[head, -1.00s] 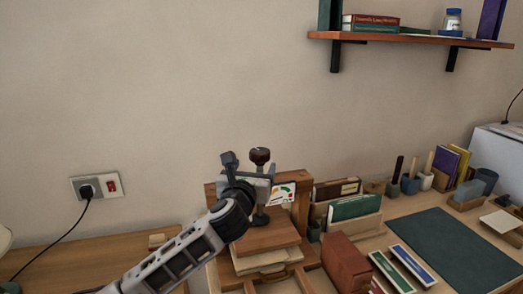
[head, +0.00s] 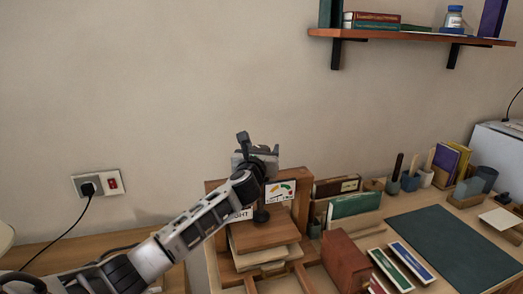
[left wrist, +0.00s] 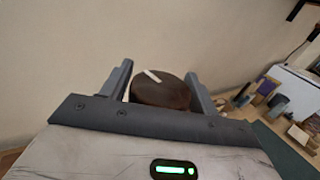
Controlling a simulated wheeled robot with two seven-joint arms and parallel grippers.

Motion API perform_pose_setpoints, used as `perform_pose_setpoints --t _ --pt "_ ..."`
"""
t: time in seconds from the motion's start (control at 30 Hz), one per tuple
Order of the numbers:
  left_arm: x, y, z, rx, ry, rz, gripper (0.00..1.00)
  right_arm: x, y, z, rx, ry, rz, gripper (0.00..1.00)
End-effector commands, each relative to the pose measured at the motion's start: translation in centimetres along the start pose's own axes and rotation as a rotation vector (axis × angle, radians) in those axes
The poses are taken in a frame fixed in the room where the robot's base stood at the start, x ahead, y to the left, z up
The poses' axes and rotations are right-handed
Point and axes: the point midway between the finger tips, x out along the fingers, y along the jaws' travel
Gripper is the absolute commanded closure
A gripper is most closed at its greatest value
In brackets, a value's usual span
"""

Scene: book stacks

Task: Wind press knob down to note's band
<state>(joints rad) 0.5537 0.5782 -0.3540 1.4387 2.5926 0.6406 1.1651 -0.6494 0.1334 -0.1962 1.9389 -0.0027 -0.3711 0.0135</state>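The wooden book press (head: 303,205) stands on the desk with a dark screw foot (head: 261,215) over a stack of boards (head: 262,236). Its brown knob (left wrist: 160,93), with a white mark on top, sits between the fingers of my left gripper (left wrist: 159,67). A narrow gap shows at the left finger, so the gripper looks open around the knob. In the head view my left gripper (head: 257,150) hides the knob. A coloured gauge card (head: 280,191) is on the press; its pointer is too small to read. A white note (head: 241,215) ending in "HT" is partly behind my arm.
A dark green mat (head: 455,245) is farther right. A shelf (head: 410,38) hangs above. A socket with a plug (head: 97,186) is at left.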

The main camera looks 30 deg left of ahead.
Motion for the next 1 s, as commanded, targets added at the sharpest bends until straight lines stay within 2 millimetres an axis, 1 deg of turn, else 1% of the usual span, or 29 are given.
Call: perform_pose_setpoints --t 0.03,0.1,0.37,0.53,0.77,1.0 --pt "-0.01 0.00 -0.01 0.000 0.000 0.000 0.54 0.01 -0.01 0.00 0.000 0.000 0.000 0.28" --pt "-0.02 0.00 -0.01 0.000 0.000 0.000 0.71 0.02 -0.01 0.01 0.000 -0.001 0.000 0.28" --pt "-0.03 -0.01 0.00 0.001 0.000 -0.014 0.71 0.02 -0.05 0.03 0.001 -0.002 -0.001 0.28" --pt "-0.02 -0.02 0.03 0.003 -0.001 -0.067 0.71 0.03 -0.07 0.04 0.001 -0.002 -0.001 0.28" --pt "-0.01 -0.12 0.17 0.009 -0.003 -0.224 0.71 0.02 -0.10 0.03 0.001 -0.002 -0.002 0.28" --pt "-0.10 -0.45 0.19 0.008 -0.001 -0.447 0.71 0.03 -0.13 0.01 0.001 -0.002 -0.002 0.28"
